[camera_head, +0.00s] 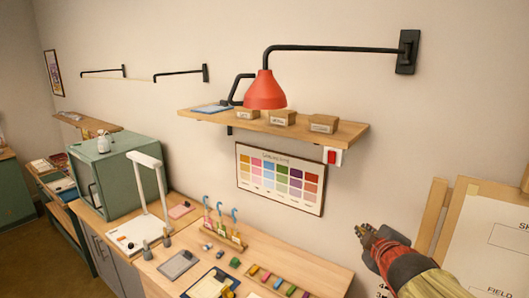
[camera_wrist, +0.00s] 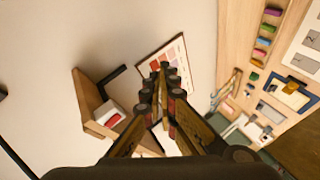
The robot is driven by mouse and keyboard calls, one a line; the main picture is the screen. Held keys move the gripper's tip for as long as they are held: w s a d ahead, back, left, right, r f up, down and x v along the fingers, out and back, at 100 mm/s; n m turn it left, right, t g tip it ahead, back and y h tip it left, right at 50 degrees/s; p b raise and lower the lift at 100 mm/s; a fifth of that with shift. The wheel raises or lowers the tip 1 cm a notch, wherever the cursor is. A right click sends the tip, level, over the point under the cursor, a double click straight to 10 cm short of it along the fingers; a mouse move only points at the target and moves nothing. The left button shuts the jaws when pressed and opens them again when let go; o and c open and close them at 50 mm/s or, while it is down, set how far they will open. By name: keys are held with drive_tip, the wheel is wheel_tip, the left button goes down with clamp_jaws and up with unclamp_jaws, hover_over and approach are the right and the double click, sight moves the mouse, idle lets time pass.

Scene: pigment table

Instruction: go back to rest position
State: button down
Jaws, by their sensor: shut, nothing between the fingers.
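My gripper (camera_head: 364,230) is at the lower right of the head view, in front of the wall and between the colour chart and the easel board. It is raised above the right end of the pigment table (camera_head: 318,262). In the wrist view my gripper (camera_wrist: 163,68) points away from the camera, with its fingertips together and nothing held. The colour chart (camera_wrist: 182,50) shows just behind the fingertips.
A wall shelf (camera_head: 345,134) with small boxes hangs above the chart (camera_head: 280,180), with a red switch (camera_head: 332,157) below its right end. A red lamp (camera_head: 265,92) overhangs it. An easel board (camera_head: 495,240) stands close at my right.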

drive_tip(key=s+f+m+g+h+b, duration=0.1)
drive_tip(key=s+f+m+g+b, duration=0.2)
drive_tip(key=s+f+m+g, duration=0.7)
drive_tip(key=s+a+f+t+y+b, duration=0.1)
drive_tip(key=s+a+f+b, duration=0.3)
drive_tip(key=s, duration=0.5)
drive_tip(key=s+a+f+t+y+b, duration=0.1)
drive_tip(key=s+a+f+b, duration=0.3)
drive_tip(key=s, duration=0.5)
wheel_tip(320, 180, down, 3)
drive_tip(key=shift+a+r+m+y, duration=0.2)
drive_tip(key=shift+a+m+y, duration=0.1)
drive_tip(key=shift+m+y, duration=0.1)
